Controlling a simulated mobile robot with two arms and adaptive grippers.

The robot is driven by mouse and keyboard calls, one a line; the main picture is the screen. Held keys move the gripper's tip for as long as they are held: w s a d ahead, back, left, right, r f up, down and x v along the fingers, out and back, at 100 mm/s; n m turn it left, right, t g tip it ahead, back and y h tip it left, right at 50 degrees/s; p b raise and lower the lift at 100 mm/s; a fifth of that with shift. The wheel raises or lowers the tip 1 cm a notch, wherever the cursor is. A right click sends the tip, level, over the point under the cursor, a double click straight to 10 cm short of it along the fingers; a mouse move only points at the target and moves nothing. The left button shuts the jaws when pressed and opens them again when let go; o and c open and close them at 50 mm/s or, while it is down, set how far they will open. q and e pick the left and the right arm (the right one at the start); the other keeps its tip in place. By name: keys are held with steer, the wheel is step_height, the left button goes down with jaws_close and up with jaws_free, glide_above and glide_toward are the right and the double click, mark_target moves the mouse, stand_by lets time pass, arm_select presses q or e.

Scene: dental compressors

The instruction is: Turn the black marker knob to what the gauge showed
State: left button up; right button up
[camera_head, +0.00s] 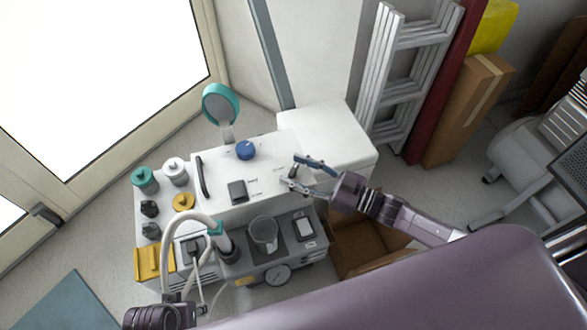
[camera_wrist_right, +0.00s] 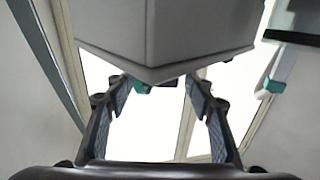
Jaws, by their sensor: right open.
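A small dark knob (camera_head: 293,173), apparently the black marker knob, stands near the right end of the white panel on the machine. My right gripper (camera_head: 306,174) is open, its two blue-grey fingers spread on either side of the knob; contact cannot be told. In the right wrist view the open fingers (camera_wrist_right: 160,108) stand below a pale box corner (camera_wrist_right: 155,45), and I cannot make out the knob there.
The panel also carries a blue knob (camera_head: 245,150), a dark square switch (camera_head: 238,191) and a black handle (camera_head: 201,176). A clear cup (camera_head: 263,235), a pale hose (camera_head: 185,226) and several bottles stand nearby. An open cardboard box (camera_head: 362,243) lies right of the machine.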

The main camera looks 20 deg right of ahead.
steer(key=v, duration=1.1)
